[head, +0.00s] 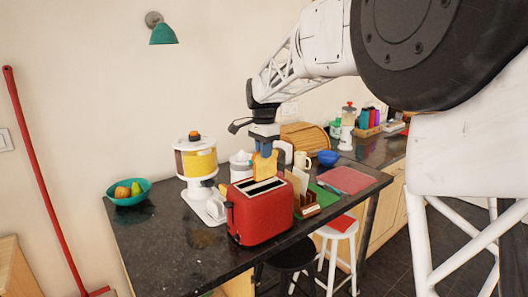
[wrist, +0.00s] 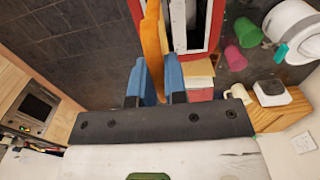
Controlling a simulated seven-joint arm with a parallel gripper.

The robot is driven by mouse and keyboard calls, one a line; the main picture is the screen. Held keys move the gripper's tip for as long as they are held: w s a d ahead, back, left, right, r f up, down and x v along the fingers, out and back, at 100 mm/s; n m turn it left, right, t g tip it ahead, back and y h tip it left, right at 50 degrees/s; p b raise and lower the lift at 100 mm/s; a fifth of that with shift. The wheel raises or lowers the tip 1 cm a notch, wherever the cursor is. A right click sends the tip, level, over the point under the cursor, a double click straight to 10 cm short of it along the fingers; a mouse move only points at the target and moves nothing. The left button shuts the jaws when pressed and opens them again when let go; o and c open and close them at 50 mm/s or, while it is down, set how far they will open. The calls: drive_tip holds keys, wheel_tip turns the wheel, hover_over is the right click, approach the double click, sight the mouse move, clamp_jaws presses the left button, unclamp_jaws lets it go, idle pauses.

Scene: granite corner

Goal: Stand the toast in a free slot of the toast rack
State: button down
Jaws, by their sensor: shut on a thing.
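My gripper (head: 265,148) is above the red toaster (head: 262,217) in the head view, with its blue fingers shut on the golden-brown toast (head: 265,168). The toast hangs upright over the toaster's back part; I cannot tell whether its lower edge is clear of the slots. In the wrist view the toast (wrist: 152,45) shows edge-on between the two fingers (wrist: 154,82), beside the toaster (wrist: 217,25). The wooden toast rack (head: 309,202) stands just right of the toaster, partly hidden by it. A pale slice (head: 300,179) appears to stand in it; its free slots are hard to make out.
A white dispenser with yellow contents (head: 197,163) stands left of the toaster. A green bowl of fruit (head: 128,192) is at the far left. Behind the rack are a cream mug (head: 303,160), a blue bowl (head: 328,157) and a bread box (head: 305,137). A red board (head: 348,180) lies right.

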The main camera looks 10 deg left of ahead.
drive_tip(key=w+a+f+n, duration=0.2)
drive_tip(key=w+n, duration=0.7)
drive_tip(key=w, duration=1.1)
drive_tip(key=s+a+f+n, duration=0.4)
drive_tip(key=s+a, duration=0.2)
drive_tip(key=a, duration=0.3)
drive_tip(key=s+a+f+n, duration=0.3)
drive_tip(key=s+a+n, duration=0.2)
drive_tip(key=s+a, duration=0.2)
drive_tip(key=shift+a+f, duration=0.35)
drive_tip(key=shift+a, duration=0.5)
drive_tip(key=shift+f, duration=0.25)
wheel_tip(320, 180, down, 9)
drive_tip(key=shift+r, duration=0.1)
